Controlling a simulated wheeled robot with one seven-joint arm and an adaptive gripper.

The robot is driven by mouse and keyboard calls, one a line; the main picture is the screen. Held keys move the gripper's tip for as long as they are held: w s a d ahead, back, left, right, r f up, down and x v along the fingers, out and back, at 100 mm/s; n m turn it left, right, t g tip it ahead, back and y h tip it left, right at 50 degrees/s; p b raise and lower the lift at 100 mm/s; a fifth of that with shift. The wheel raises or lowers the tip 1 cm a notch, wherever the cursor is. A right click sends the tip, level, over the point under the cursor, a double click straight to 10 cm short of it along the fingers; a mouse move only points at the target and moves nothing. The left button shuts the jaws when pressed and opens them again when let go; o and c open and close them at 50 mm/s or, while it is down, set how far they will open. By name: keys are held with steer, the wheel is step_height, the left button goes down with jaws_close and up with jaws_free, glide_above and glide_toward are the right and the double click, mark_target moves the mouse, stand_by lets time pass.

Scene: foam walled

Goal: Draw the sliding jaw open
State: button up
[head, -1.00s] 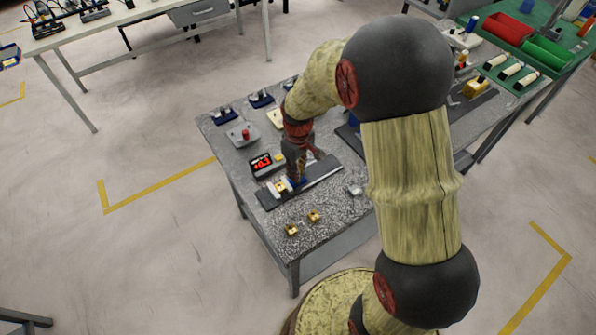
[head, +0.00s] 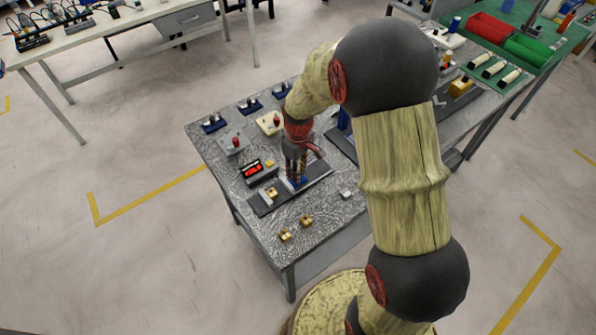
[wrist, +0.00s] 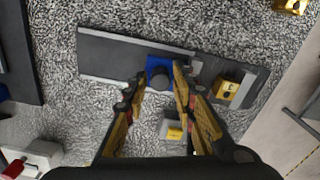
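The sliding jaw is a blue block (wrist: 160,66) with a dark round knob, on a dark grey rail (wrist: 110,52) on the speckled table. It also shows as a small blue patch under my gripper in the head view (head: 298,183). My gripper (wrist: 159,76) is over it, fingers apart on either side of the blue block. The right finger looks close against its side; contact is not clear.
Two loose brass blocks (head: 285,235) (head: 306,220) lie near the table's front edge. A box with a red display (head: 251,168) stands behind the rail. Box-like units with red knobs (head: 234,142) and blue fixtures (head: 213,124) stand farther back.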

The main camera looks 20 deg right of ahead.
step_height(320, 180, up, 12)
stand_by(0.6)
stand_by(0.5)
steer(key=s+a+r+m+t, duration=0.2)
steer(key=s+r, duration=0.6)
steer(key=s, duration=0.3)
steer(key=s+a+r+m+t, duration=0.3)
steer(key=s+r, duration=0.5)
steer(key=s, duration=0.2)
steer(key=shift+s+a+t, duration=0.3)
steer(key=shift+s, duration=0.1)
